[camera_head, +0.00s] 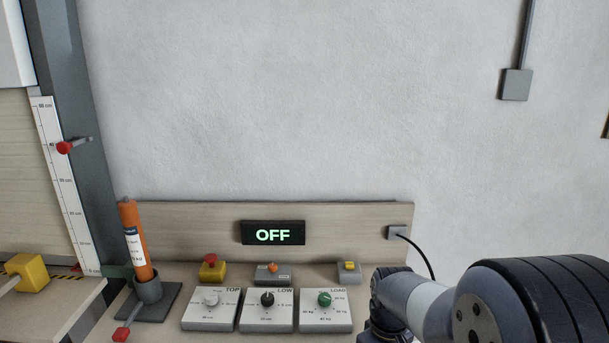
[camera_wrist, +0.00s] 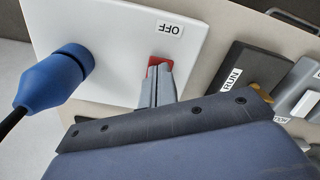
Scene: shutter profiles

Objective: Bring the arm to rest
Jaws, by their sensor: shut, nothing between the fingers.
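My gripper (camera_wrist: 160,68) shows in the wrist view with its two grey fingers shut together and nothing between them. The fingertips lie over a red switch (camera_wrist: 150,72) on a white panel (camera_wrist: 100,35), just below an OFF label (camera_wrist: 168,29). I cannot tell whether they touch the switch. In the head view my arm (camera_head: 430,300) reaches in from the lower right, and the gripper itself is hidden or out of frame there.
A blue plug (camera_wrist: 55,78) with a black cable stands left of the fingers. A black RUN box (camera_wrist: 245,75) is at right. The head view shows an OFF display (camera_head: 273,233), TOP (camera_head: 210,318), LOW (camera_head: 266,319) and LOAD (camera_head: 325,319) dial boxes, and an orange cylinder (camera_head: 134,240).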

